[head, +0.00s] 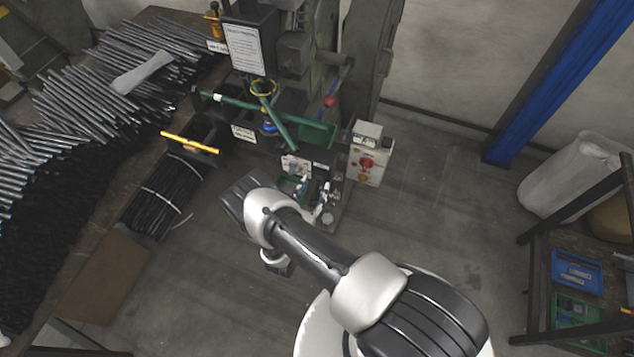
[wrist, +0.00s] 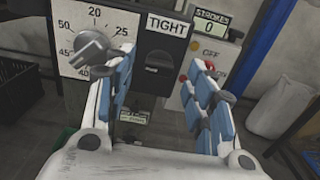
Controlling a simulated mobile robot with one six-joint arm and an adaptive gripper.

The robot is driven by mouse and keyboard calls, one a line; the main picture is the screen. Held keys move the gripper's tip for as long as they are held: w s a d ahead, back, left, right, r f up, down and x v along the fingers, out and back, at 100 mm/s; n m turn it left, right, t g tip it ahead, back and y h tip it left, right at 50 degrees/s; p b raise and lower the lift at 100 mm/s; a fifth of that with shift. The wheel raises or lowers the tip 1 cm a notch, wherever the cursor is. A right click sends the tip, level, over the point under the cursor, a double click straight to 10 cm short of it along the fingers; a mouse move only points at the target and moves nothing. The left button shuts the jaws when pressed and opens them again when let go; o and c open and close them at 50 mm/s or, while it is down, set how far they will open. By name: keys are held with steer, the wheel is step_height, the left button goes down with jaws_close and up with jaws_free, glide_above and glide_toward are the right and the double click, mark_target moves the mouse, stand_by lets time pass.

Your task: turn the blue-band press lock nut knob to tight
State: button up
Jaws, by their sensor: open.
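The press (head: 300,60) stands at the back centre in the head view, with a small blue band (head: 269,127) low on its green lever. In the wrist view, a white numbered dial (wrist: 70,25) carries a grey pointer knob (wrist: 90,48) at the upper left. A label reading TIGHT (wrist: 167,25) sits right of it, above a dark recessed part (wrist: 158,62); I cannot tell if that part is the lock nut knob. My gripper (wrist: 163,64) is open and empty, its blue-padded fingers apart in front of the panel. It also shows low by the press (head: 313,189).
A control box (head: 368,160) with a red button stands right of the press; its STROKES counter (wrist: 210,22) reads 0. Metal rods (head: 110,75) cover the left bench. A shelf (head: 575,235) with bins stands at the right. The floor between is clear.

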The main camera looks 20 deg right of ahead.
mark_target(319, 178)
steer(key=shift+x, duration=1.4)
steer(key=c, duration=1.1)
steer(key=shift+o, duration=0.2)
